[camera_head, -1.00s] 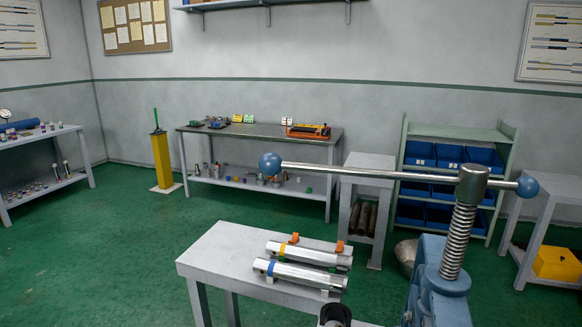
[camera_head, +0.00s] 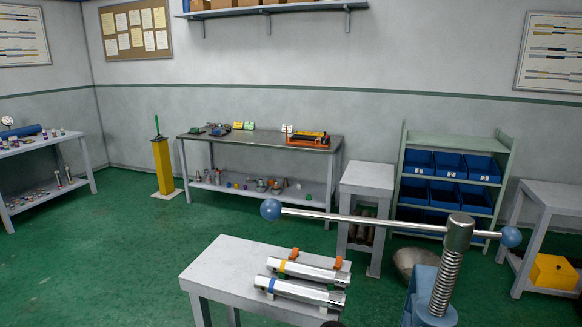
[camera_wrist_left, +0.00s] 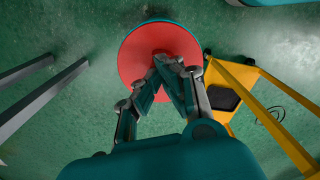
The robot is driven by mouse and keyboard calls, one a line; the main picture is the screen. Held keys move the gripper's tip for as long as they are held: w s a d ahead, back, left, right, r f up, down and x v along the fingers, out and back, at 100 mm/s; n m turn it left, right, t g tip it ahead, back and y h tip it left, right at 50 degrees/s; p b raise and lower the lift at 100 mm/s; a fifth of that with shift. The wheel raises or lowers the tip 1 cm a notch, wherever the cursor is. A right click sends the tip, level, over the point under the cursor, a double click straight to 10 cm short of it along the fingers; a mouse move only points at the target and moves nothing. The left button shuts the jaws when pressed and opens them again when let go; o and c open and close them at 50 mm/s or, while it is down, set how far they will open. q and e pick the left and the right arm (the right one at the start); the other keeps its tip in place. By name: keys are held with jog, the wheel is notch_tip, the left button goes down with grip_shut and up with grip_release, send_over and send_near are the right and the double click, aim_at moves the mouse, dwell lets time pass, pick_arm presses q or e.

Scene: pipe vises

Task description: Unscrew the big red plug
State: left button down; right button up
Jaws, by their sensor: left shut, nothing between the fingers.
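In the left wrist view my left gripper (camera_wrist_left: 172,68) is shut and empty, its fingertips together in front of a large round red disc (camera_wrist_left: 160,52) with a teal edge. I cannot tell if they touch it, or if this disc is the big red plug. In the head view two silver pipes (camera_head: 307,269) (camera_head: 305,292) lie on a grey bench, one with a yellow band, one with a blue band. No big red plug is clearly visible there. My right gripper is in neither view.
A blue vise (camera_head: 428,300) with a long ball-ended handle (camera_head: 360,218) stands at front right. The grey bench (camera_head: 215,268) is beside it. A yellow frame (camera_wrist_left: 262,90) stands right of the disc in the wrist view. Green floor (camera_head: 110,260) is clear at left.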

pick_arm(q)
jog(key=shift+s+f+n, duration=0.3)
jog(key=shift+s+n, duration=0.05)
jog(key=shift+n, duration=0.55)
jog(key=shift+a, duration=0.1)
jog(key=shift+r+n+p, duration=0.2)
jog(key=shift+n+p, duration=0.3)
jog(key=shift+n, duration=1.7)
jog(key=n, duration=0.5)
jog(key=shift+w+f+p, duration=0.15)
jog(key=shift+p, duration=0.2)
jog(key=c, duration=1.6)
grip_release()
jog(key=shift+w, duration=0.15)
jog(key=shift+o, duration=0.2)
